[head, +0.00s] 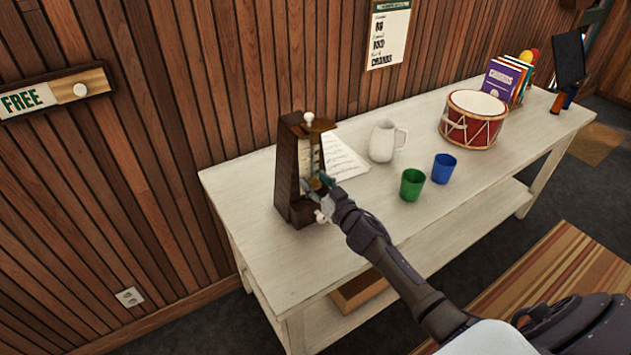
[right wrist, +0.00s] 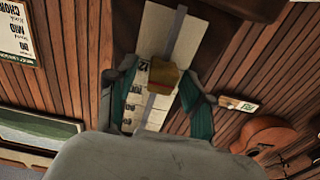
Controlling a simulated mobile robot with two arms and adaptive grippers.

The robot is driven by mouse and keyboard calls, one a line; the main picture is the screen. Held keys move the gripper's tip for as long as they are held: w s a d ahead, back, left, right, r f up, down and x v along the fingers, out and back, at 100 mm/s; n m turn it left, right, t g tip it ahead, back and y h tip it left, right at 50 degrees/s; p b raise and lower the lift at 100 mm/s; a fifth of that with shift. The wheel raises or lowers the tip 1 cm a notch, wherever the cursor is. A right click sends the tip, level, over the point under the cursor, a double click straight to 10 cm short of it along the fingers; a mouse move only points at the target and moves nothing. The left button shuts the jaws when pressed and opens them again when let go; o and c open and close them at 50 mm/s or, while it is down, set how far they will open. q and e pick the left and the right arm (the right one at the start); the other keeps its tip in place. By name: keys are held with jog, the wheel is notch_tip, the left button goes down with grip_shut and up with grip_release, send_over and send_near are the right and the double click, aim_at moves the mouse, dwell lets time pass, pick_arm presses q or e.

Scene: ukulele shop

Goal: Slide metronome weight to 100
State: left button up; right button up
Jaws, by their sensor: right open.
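The dark wooden metronome (head: 287,165) stands upright at the left end of the white table. In the right wrist view its pale scale (right wrist: 135,100) and grey rod (right wrist: 180,35) show, the scale numbers only partly legible. The brass-coloured weight (right wrist: 166,78) sits on the rod. My right gripper (head: 322,184) is at the front of the metronome, low on the rod. In the right wrist view its teal fingers (right wrist: 160,88) are open, one on each side of the weight, with gaps visible. The exact number at the weight cannot be read. My left gripper is out of view.
On the table (head: 260,250), sheet music (head: 342,160) lies behind the metronome. To the right stand a white pitcher (head: 382,142), a green cup (head: 412,185), a blue cup (head: 444,168) and a red drum (head: 470,125). The table's front left is clear.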

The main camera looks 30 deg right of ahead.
aim_at(313, 169)
jog(key=shift+w, duration=0.1)
grip_shut()
dwell(0.3)
notch_tip(313, 169, up, 4)
jog(key=p, duration=0.3)
jog(key=shift+f+p, duration=0.1)
jog(key=shift+p, duration=0.25)
jog(key=shift+f, duration=0.15)
grip_release()
